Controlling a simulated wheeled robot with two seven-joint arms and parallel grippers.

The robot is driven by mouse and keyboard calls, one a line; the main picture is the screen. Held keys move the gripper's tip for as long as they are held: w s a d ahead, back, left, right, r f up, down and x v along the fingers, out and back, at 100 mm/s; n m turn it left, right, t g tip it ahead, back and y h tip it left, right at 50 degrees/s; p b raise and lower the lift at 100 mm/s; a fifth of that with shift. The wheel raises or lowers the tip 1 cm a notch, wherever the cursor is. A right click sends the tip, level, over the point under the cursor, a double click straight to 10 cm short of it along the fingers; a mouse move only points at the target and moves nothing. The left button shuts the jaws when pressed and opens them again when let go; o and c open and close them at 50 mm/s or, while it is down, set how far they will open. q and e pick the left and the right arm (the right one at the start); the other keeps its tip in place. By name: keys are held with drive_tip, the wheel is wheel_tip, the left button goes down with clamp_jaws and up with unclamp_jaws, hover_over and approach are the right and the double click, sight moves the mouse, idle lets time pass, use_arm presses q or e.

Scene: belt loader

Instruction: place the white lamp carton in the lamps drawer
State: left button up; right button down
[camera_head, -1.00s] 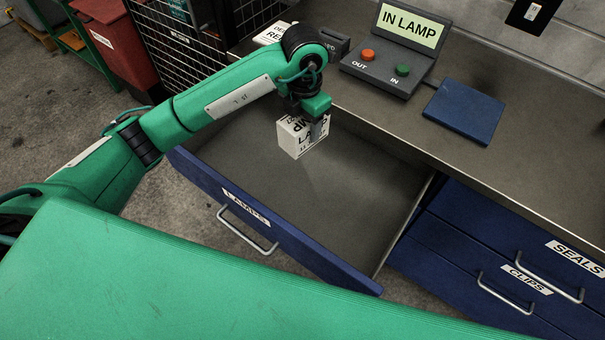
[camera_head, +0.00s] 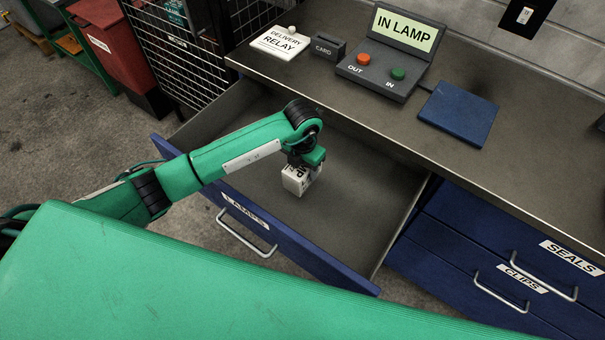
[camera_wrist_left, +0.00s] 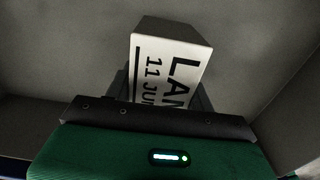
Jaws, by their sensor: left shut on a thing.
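The white lamp carton (camera_head: 297,181) with black print is inside the open lamps drawer (camera_head: 345,215), low over its floor. I cannot tell whether it touches the floor. My left gripper (camera_head: 304,168) is shut on the carton from above. In the left wrist view the carton (camera_wrist_left: 172,68) shows its printed face between the fingers, with the grey drawer floor behind it. The drawer is pulled out and its blue front carries a LAMPS label and a bar handle. My right gripper is not in view.
The metal worktop (camera_head: 360,113) overhangs the drawer's back. On it are a console (camera_head: 385,70) reading IN LAMP, a blue pad (camera_head: 458,112), a card holder (camera_head: 327,48) and a delivery relay sheet (camera_head: 281,42). The shut seals drawer (camera_head: 490,225) and clips drawer (camera_head: 450,275) are at right.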

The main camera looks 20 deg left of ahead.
use_arm(q)
wheel_tip(320, 180, down, 4)
drive_tip(key=shift+f, duration=0.2)
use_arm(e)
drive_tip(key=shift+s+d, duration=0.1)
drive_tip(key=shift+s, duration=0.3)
use_arm(q)
drive_tip(key=shift+f, duration=0.1)
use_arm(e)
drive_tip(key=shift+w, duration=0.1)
use_arm(q)
drive_tip(key=o, duration=0.7)
drive_tip(key=shift+f, duration=0.1)
drive_tip(key=o, duration=0.5)
drive_tip(key=shift+c, duration=0.2)
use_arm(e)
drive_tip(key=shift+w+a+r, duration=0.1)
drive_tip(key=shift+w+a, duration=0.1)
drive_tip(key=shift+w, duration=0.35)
